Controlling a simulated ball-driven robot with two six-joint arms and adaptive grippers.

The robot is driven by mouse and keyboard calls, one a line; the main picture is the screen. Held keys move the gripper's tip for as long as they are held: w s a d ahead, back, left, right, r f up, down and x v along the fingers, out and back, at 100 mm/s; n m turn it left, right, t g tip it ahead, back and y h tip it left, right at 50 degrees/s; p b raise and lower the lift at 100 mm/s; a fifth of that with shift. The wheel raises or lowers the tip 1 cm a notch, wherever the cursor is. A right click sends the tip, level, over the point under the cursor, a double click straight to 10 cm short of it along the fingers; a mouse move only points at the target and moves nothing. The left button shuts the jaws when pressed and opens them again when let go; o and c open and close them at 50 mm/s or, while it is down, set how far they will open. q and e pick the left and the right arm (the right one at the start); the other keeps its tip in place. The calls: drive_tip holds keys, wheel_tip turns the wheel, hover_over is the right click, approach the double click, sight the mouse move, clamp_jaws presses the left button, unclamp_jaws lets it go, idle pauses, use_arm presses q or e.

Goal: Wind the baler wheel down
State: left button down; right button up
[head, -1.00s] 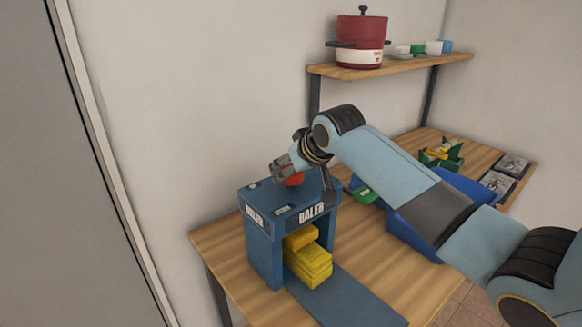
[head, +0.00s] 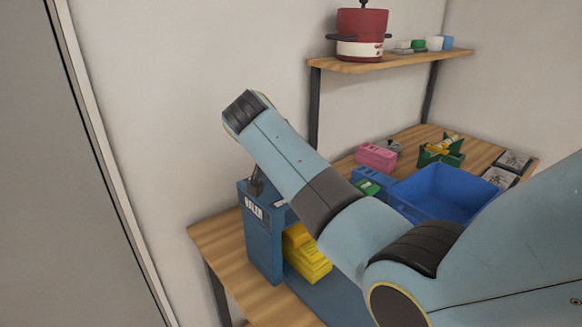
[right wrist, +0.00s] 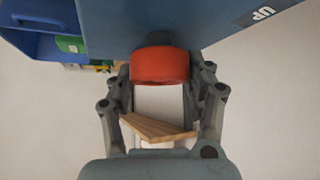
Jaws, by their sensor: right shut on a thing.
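The blue baler (head: 262,245) stands on the wooden table at the left in the head view, with yellow bales (head: 306,258) in its open front. My right arm crosses in front of its top and hides the wheel and most of the gripper there. In the right wrist view the red wheel (right wrist: 160,66) sits against the blue baler surface (right wrist: 200,22), which bears an "UP" label. My right gripper (right wrist: 160,84) is shut on the red wheel, one finger on each side. My left gripper is not in view.
A blue bin (head: 445,192), a pink object (head: 376,156) and a green holder (head: 440,152) stand on the table's right part. A shelf (head: 385,65) with a red pot (head: 361,32) hangs above. A wall stands close behind the baler.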

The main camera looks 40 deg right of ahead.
drive_tip(key=m+g+b, duration=0.2)
drive_tip(key=b, duration=0.1)
drive_tip(key=m+g+b, duration=0.2)
drive_tip(key=m+b, duration=0.1)
drive_tip(key=b, duration=0.1)
drive_tip(key=f+m+g+h+b, duration=0.1)
drive_tip(key=m+g+b, duration=0.1)
drive_tip(key=m+b, duration=0.1)
drive_tip(key=shift+r+m+g+b, duration=0.1)
drive_tip(key=shift+m+g+b, duration=0.4)
drive_tip(key=shift+m+b, duration=0.1)
drive_tip(key=shift+r+m+g, duration=0.15)
drive_tip(key=shift+m+g, duration=0.15)
drive_tip(key=shift+m, duration=0.1)
drive_tip(key=shift+r+m+g+y+p, duration=0.25)
drive_tip(key=shift+m+g+y+p, duration=0.2)
drive_tip(key=shift+m, duration=0.25)
drive_tip(key=shift+f+m+g+b, duration=0.15)
drive_tip(key=shift+m+g+b, duration=0.2)
drive_tip(key=shift+m, duration=0.15)
drive_tip(key=shift+m+g+y+b, duration=0.25)
drive_tip(key=shift+m+g+b, duration=0.05)
drive_tip(key=shift+m+b, duration=0.1)
